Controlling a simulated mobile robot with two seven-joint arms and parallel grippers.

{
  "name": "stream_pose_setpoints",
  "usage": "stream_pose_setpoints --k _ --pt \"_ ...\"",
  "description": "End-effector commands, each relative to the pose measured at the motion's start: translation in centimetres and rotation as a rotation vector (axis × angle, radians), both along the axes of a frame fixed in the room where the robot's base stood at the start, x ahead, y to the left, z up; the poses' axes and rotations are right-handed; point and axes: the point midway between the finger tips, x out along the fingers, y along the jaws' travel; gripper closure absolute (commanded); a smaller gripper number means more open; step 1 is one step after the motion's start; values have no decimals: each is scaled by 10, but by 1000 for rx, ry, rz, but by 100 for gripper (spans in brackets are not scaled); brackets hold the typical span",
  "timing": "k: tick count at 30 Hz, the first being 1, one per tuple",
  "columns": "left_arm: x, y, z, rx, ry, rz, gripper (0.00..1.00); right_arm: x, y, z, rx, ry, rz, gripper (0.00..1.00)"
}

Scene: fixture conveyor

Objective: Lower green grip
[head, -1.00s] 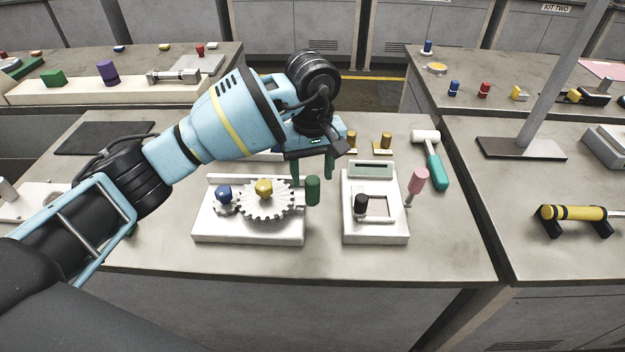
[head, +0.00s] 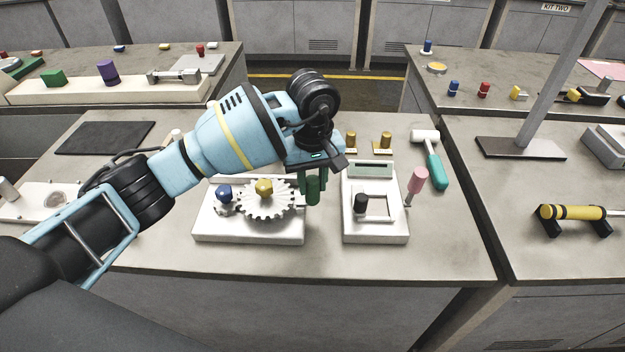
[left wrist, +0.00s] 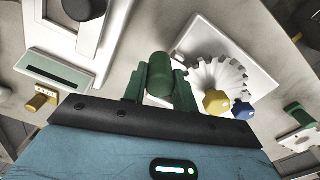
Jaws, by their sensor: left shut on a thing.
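The green grip (head: 313,191) is an upright dark green cylinder at the right edge of the white gear fixture (head: 250,235) in the head view. It also shows in the left wrist view (left wrist: 159,74), between two green fingers. My left gripper (head: 309,184) comes down on the grip from above and is shut on it. In the left wrist view the gripper (left wrist: 158,92) has one finger on each side of the grip. The grip's lower end and its joint to the fixture cannot be made out clearly. My right gripper is not in view.
The fixture carries a toothed gear (head: 265,205), a yellow knob (head: 264,187) and a blue knob (head: 224,192). Close on the right stands a white device (head: 375,236) with a black knob (head: 361,203). A pink-handled tool (head: 417,181) and a teal mallet (head: 435,165) lie further right. The front table strip is clear.

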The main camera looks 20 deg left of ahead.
Motion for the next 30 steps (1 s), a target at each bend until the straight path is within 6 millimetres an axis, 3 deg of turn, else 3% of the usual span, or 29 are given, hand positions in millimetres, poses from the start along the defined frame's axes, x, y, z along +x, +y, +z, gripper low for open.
stream_pose_setpoints --k 5,12,19,20,21,25,30 --pt "0 0 -2 0 1 0 100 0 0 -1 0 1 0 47" --pt "0 0 -30 1 6 0 100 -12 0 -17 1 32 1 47" --pt "-1 0 -29 2 6 0 100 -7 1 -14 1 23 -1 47" --pt "-1 0 -30 2 6 0 71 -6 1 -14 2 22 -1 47" --pt "-1 0 -30 2 6 0 66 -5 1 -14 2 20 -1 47" --pt "-1 0 -29 2 5 0 51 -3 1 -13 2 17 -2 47" --pt "0 0 -27 1 3 0 51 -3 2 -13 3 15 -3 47"
